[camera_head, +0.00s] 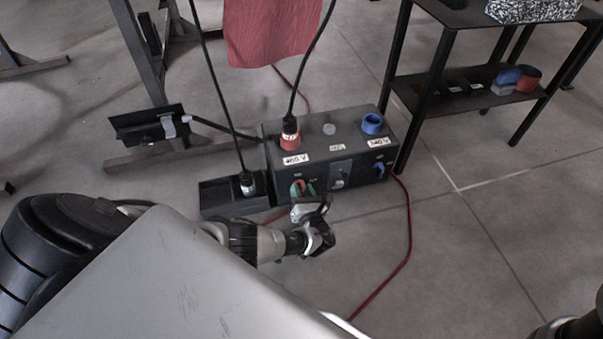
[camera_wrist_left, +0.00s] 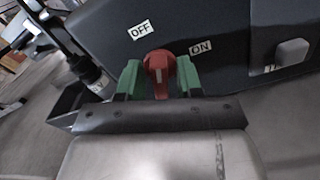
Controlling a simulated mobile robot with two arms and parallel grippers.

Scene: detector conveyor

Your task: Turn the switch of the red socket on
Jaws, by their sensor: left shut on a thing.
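The dark socket box (camera_head: 350,145) stands on the floor. A black-cabled plug with a red and white end (camera_head: 291,135) sits in the red socket on its top left. The red switch knob (camera_wrist_left: 158,62) is on the box's front, between an OFF label (camera_wrist_left: 140,30) and an ON label (camera_wrist_left: 201,47). My left gripper (camera_wrist_left: 158,80) has its green fingers on either side of the knob and is shut on it. In the head view the left gripper (camera_head: 304,188) is at the box's front left. The knob's exact angle is hard to tell.
A blue socket (camera_head: 372,123) is at the box's top right. A black tray (camera_head: 215,195) with another hanging plug (camera_head: 247,184) lies to the left. A red cable (camera_head: 408,235) crosses the floor. A black shelf table (camera_head: 470,95) stands at the right.

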